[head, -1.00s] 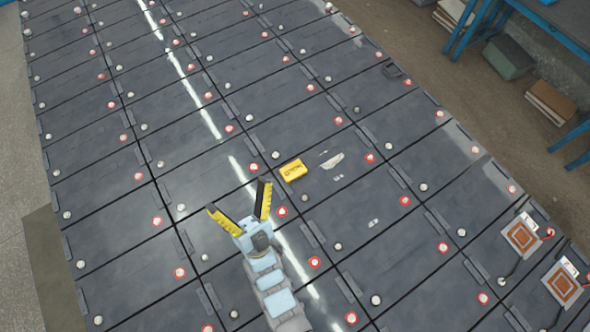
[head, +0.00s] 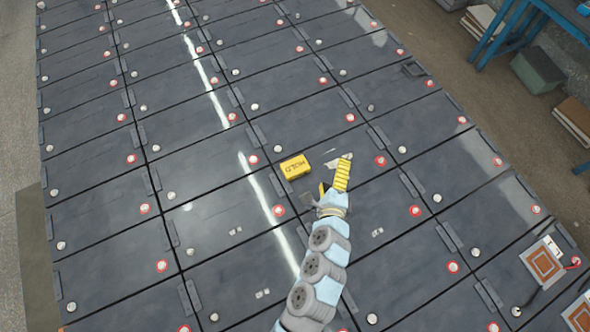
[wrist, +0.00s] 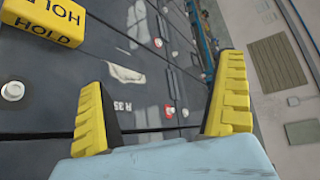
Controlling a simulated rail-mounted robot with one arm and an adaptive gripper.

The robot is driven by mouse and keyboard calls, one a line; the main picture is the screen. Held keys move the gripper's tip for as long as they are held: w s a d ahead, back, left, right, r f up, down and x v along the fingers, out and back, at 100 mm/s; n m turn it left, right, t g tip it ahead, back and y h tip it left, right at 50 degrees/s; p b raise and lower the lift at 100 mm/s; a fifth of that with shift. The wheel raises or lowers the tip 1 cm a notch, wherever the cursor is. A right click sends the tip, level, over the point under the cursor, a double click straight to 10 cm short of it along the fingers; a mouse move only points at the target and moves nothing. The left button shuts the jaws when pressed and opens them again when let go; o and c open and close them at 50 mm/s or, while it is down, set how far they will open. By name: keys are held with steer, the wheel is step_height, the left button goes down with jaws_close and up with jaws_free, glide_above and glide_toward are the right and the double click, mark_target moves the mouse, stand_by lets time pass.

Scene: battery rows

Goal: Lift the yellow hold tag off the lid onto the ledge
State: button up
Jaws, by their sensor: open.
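The yellow hold tag (head: 295,167) is a small block with dark HOLD lettering, lying on a dark grey battery lid (head: 345,120). In the wrist view the tag (wrist: 45,20) is at the upper left, outside my fingers. My gripper (head: 334,172) is just right of and nearer than the tag in the head view. In the wrist view my gripper (wrist: 165,105) is open, its two yellow ribbed fingers wide apart with nothing between them. One finger is mostly hidden in the head view. I cannot tell which surface is the ledge.
Rows of dark lids carry red-ringed and silver terminals (head: 278,210). A torn pale label (wrist: 126,74) lies on the lid ahead of my fingers. Orange-framed squares (head: 543,262) with cables sit at the lower right. A blue bench (head: 560,22) stands at the upper right.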

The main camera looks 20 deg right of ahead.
steer(key=s+f+m+y+b, duration=0.1)
steer(key=m+y, duration=0.1)
steer(key=s+a+f+m+y+b, duration=0.1)
steer(key=f+m, duration=0.1)
steer(key=shift+s+a+f+y+b, duration=0.2)
steer(key=shift+f+y+b, duration=0.1)
steer(key=shift+y+b, duration=0.1)
steer(key=s+a+m+y+b, duration=0.1)
steer(key=s+a+m+y, duration=0.1)
steer(key=s+a+m+y+b, duration=0.1)
steer(key=a+y, duration=0.1)
steer(key=shift+s+r+t+b, duration=0.2)
steer(key=shift+r+t+b, duration=0.05)
steer(key=shift+t+b, duration=0.05)
steer(key=shift+s+a+r+y, duration=0.15)
steer(key=shift+s+a+y, duration=0.15)
steer(key=shift+s, duration=0.05)
steer(key=shift+a+b, duration=0.1)
steer(key=shift+b, duration=0.25)
steer(key=shift+w+f+b, duration=0.3)
steer(key=shift+w+b, duration=0.25)
steer(key=shift+w, duration=0.1)
glide_toward(298, 170)
steer(key=x, duration=0.4)
steer(key=shift+a, duration=0.15)
steer(key=shift+p+x, duration=0.3)
steer(key=shift+x, duration=2.9)
steer(key=shift+m, duration=0.3)
steer(key=c, duration=1)
